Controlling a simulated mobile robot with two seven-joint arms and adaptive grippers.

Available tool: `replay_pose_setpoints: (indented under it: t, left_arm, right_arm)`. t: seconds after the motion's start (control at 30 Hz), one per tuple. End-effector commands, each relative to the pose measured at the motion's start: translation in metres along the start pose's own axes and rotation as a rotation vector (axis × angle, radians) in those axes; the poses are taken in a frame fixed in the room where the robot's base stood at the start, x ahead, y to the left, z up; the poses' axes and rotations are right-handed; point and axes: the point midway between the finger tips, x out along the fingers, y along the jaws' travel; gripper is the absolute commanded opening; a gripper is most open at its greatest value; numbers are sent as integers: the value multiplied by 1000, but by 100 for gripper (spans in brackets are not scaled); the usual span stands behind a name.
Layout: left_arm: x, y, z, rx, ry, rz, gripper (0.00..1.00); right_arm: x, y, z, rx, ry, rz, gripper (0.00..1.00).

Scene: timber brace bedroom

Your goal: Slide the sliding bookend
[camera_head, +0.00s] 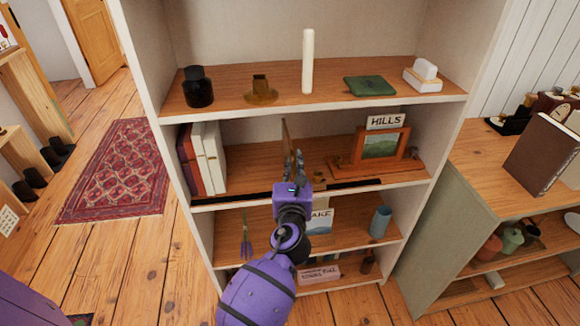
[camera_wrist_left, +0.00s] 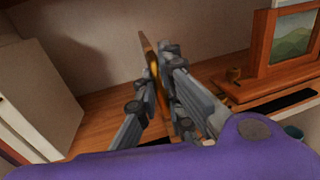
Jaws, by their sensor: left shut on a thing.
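The sliding bookend (camera_head: 286,137) is a thin, upright brown panel on the middle shelf of the bookcase. It also shows in the left wrist view (camera_wrist_left: 146,48), edge-on between the gripper fingers. A dark track (camera_head: 345,184) runs along the front edge of that shelf. My left gripper (camera_head: 293,163) is shut on the bookend, with fingers on both sides of it; in the left wrist view the gripper (camera_wrist_left: 158,95) covers its lower part. My right gripper is not in view.
Upright books (camera_head: 209,157) stand left of the bookend, with a clear gap between. To its right are a framed picture (camera_head: 380,146), a HILLS sign (camera_head: 385,121) and a small knob. The shelf above holds a black jar (camera_head: 198,87) and a white candle (camera_head: 308,62).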

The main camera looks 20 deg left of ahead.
Motion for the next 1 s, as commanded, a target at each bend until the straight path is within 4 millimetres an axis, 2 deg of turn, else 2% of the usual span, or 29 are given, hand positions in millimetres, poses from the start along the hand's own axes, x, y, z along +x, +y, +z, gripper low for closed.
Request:
replay_pose_setpoints:
  t: [0.1, 0.13, 0.27, 0.63, 0.77, 1.0]
  left_arm:
    - [0, 0, -1, -1, 1, 0, 0]
    - [0, 0, -1, -1, 1, 0, 12]
    - [0, 0, 0, -1, 1, 0, 28]
    - [-5, 1, -1, 0, 2, 0, 28]
    - [-22, 1, -2, 0, 3, 1, 28]
    - [-74, 1, -2, -1, 4, 1, 28]
  right_arm:
    - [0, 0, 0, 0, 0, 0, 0]
    - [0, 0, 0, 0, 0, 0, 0]
    - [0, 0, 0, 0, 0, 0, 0]
    - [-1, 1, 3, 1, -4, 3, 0]
    - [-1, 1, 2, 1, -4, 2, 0]
    - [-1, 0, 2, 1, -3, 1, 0]
